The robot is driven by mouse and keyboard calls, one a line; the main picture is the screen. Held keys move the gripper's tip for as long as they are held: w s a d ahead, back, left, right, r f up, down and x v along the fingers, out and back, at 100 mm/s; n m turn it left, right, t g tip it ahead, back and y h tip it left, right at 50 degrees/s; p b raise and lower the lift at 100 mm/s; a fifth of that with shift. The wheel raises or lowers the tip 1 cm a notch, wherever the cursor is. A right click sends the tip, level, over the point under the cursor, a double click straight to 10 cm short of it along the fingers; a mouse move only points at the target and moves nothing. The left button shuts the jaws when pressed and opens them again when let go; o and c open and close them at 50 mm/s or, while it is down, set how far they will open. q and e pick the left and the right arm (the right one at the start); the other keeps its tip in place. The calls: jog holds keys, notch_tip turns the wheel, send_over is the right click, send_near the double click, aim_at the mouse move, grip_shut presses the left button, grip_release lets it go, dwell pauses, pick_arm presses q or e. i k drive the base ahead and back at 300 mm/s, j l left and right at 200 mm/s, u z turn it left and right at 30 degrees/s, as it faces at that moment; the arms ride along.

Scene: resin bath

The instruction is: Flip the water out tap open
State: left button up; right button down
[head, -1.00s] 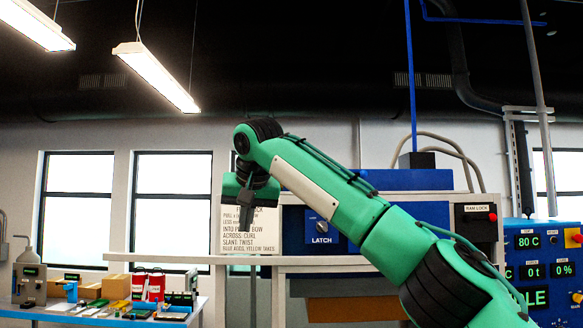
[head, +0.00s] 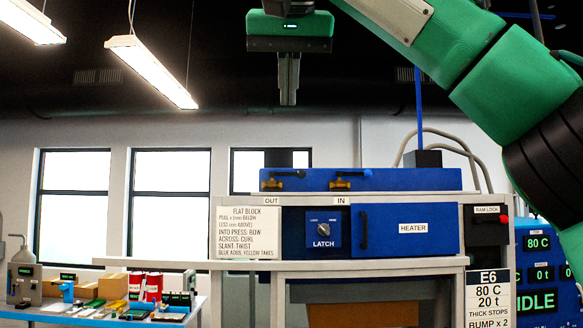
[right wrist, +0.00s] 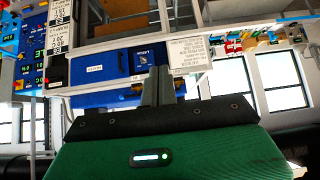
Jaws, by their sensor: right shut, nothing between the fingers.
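In the right wrist view the shut fingers (right wrist: 158,82) partly cover the tap area. My left gripper is out of view.
Below the taps are the latch panel (head: 323,230), the blue heater door (head: 405,229) and a white instruction sign (head: 249,232). A blue control cabinet (head: 538,258) stands at right. A side table with small items (head: 100,312) is at lower left. Air above the taps is free.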

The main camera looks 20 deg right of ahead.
aim_at(301, 173)
jog(key=i+l, duration=0.2)
jog(key=i, duration=0.25)
jog(key=i+l, duration=0.15)
jog(key=i, duration=0.25)
jog(key=i+l, duration=0.2)
jog(key=i, duration=0.25)
jog(key=i+l, duration=0.2)
jog(key=i, duration=0.2)
